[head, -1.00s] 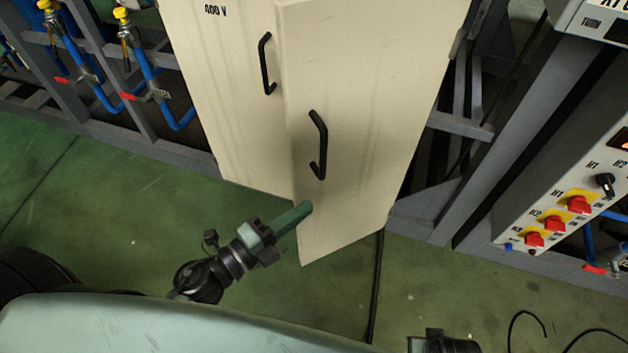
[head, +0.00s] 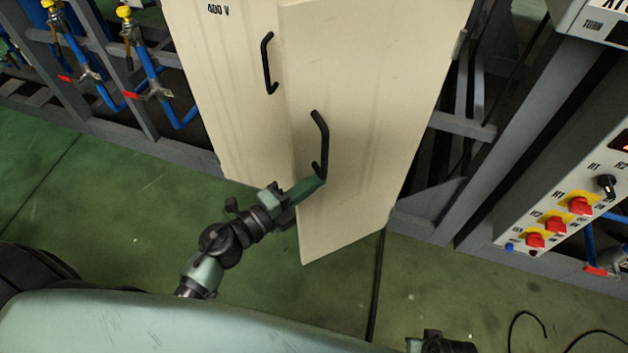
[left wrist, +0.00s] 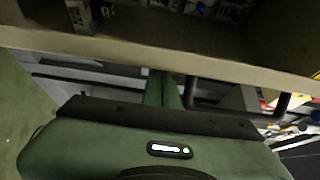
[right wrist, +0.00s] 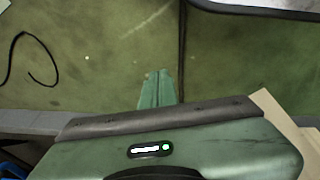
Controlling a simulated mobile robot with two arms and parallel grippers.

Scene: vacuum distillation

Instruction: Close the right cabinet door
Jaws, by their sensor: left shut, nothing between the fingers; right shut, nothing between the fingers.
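The right cabinet door (head: 365,130) is beige and stands ajar, swung out past the left door (head: 225,100). Its black handle (head: 320,140) is on its outer face near the free edge. My left gripper (head: 318,186) is shut and empty, with its fingertips at the lower end of that handle; I cannot tell whether they touch. In the left wrist view the shut fingers (left wrist: 164,90) are beside the beige door edge (left wrist: 150,56), with the handle (left wrist: 280,105) to the right. My right gripper (right wrist: 157,88) is shut and empty above the green floor.
The dark cabinet interior with components (left wrist: 195,10) shows past the door edge. A control panel with red switches (head: 555,215) stands at the right. Grey framing (head: 440,215) flanks the cabinet. A black cable (head: 377,290) lies on the floor. Floor left of the cabinet is clear.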

